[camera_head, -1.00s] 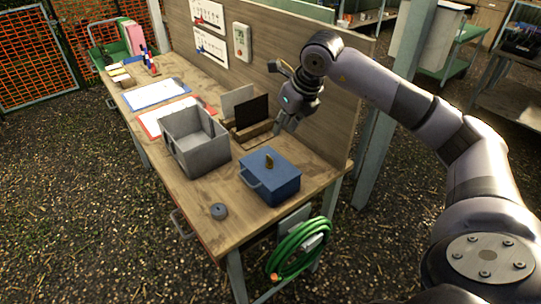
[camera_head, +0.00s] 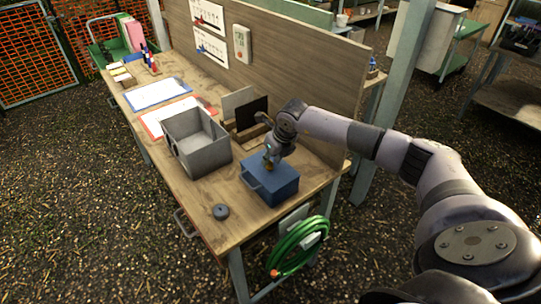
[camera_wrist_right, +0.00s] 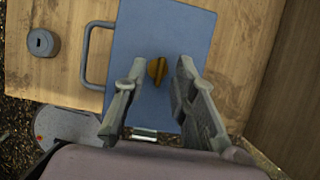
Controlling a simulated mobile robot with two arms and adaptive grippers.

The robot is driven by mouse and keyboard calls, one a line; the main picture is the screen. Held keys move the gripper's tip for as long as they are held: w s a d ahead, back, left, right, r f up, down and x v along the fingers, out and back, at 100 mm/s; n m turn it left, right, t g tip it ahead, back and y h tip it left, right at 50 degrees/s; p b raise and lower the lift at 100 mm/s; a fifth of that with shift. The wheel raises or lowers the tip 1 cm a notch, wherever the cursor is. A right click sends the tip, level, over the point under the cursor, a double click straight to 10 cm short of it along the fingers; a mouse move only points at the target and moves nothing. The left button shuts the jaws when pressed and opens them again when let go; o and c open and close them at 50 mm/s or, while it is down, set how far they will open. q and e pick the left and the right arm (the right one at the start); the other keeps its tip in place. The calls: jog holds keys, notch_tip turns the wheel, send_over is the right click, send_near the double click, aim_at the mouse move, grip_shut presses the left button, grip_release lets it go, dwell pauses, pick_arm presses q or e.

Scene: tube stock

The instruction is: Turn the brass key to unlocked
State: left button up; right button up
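The brass key (camera_wrist_right: 157,70) stands in the top of the blue box (camera_head: 281,182), which sits near the front right end of the workbench. In the right wrist view the key shows between the two fingers of my right gripper (camera_wrist_right: 156,78), with a gap on either side. The gripper is open. In the head view my right gripper (camera_head: 269,158) is right over the key and mostly hides it. The blue box (camera_wrist_right: 170,30) has a handle on one side. My left gripper is not in view.
A grey open bin (camera_head: 205,160) stands close beside the blue box. A small dark round object (camera_head: 220,211) lies on the bench near the front edge. A wooden back panel (camera_head: 300,75) rises behind the bench. A green hose (camera_head: 300,245) hangs at the bench end.

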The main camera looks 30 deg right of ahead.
jog(key=shift+w+f, duration=0.15)
jog(key=shift+f, duration=0.3)
grip_shut()
dwell(0.3)
